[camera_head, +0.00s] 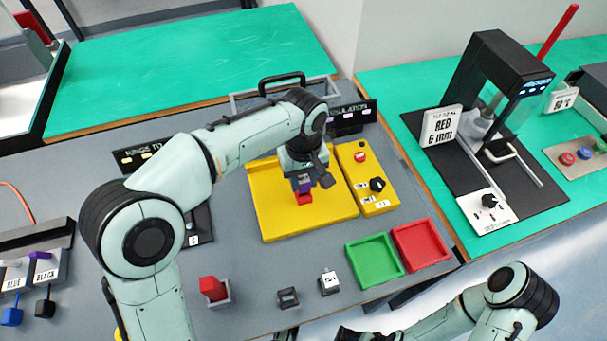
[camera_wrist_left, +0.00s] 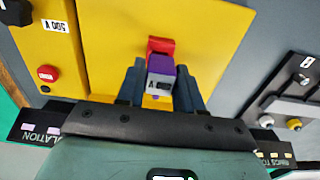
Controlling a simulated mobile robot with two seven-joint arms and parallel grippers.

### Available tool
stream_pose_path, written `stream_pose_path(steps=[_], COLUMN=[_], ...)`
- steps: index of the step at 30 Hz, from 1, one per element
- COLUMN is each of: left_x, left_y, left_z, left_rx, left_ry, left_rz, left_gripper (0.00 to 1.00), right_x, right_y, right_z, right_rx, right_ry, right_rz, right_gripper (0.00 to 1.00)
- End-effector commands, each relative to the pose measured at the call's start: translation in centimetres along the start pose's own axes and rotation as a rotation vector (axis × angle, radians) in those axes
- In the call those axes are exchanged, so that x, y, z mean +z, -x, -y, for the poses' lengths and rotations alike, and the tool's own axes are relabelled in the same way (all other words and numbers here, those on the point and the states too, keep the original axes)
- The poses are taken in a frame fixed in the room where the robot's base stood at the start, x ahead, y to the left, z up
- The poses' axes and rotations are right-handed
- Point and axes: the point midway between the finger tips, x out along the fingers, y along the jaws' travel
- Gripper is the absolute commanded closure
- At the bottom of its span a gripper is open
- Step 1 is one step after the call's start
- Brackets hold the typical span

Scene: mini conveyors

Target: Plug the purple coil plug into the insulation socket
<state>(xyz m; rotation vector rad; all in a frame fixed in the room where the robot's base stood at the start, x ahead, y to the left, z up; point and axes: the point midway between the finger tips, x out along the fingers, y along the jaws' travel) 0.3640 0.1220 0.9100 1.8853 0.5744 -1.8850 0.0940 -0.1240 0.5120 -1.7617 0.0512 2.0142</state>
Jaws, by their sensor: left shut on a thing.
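My left gripper (camera_head: 304,184) is over the yellow plate (camera_head: 268,215) by the INSULATION sign (camera_head: 350,116). In the left wrist view its two fingers (camera_wrist_left: 161,88) are shut on the purple plug (camera_wrist_left: 162,66), which has a pale face marked A. The purple plug shows as a small patch in the head view (camera_head: 304,186). A red piece (camera_wrist_left: 161,46) lies just beyond the plug in the wrist view and below it in the head view (camera_head: 304,199). I cannot tell whether they touch. No socket opening is clearly visible. My right gripper is not clearly visible at the bottom edge.
A yellow control box (camera_head: 367,178) with a red button and black knob stands right of the plate. Green (camera_head: 374,262) and red (camera_head: 421,245) trays lie in front. A grey holder with a red block (camera_head: 213,290) and a small dark frame (camera_head: 288,298) stand at the front.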

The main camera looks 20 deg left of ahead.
Motion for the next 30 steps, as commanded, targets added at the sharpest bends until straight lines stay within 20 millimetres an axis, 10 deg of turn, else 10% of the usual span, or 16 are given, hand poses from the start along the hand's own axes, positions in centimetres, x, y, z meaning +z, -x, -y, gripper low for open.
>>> stream_pose_path(steps=[30], left_x=[-0.01], left_y=[-0.1], left_z=[0.01], left_rx=[0.0], left_ry=[0.001], left_rz=[0.0], left_gripper=[0.94], right_x=[0.02], right_y=[0.4], right_z=[0.17], right_rx=[-0.001], right_ry=[0.001], right_rz=[-0.001], right_gripper=[0.57])
